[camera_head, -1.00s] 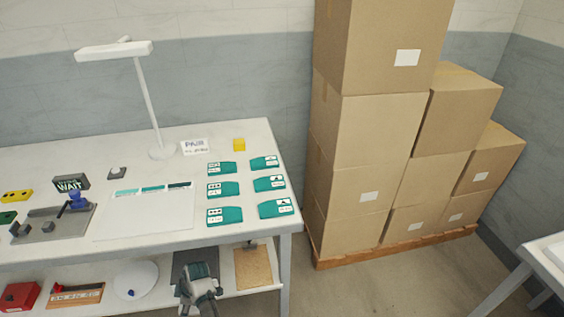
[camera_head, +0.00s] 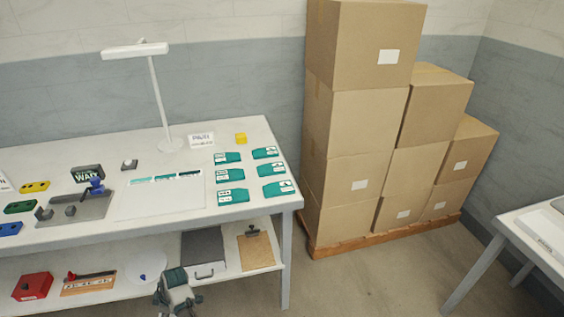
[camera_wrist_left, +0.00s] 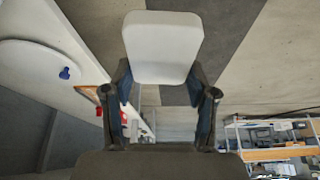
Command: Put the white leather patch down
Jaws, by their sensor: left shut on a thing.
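The white leather patch (camera_wrist_left: 163,45) is a pale rounded piece in the left wrist view. My left gripper (camera_wrist_left: 161,84) is shut on its near end, and the patch sticks out beyond the fingers. In the head view my left gripper (camera_head: 178,297) is at the bottom edge, in front of the bench's lower shelf. I cannot make out the patch in the head view. My right gripper is not in view.
The lower shelf holds a white disc (camera_head: 146,266), a dark case (camera_head: 203,250) and a clipboard (camera_head: 256,250). Stacked boxes (camera_head: 355,130) stand right.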

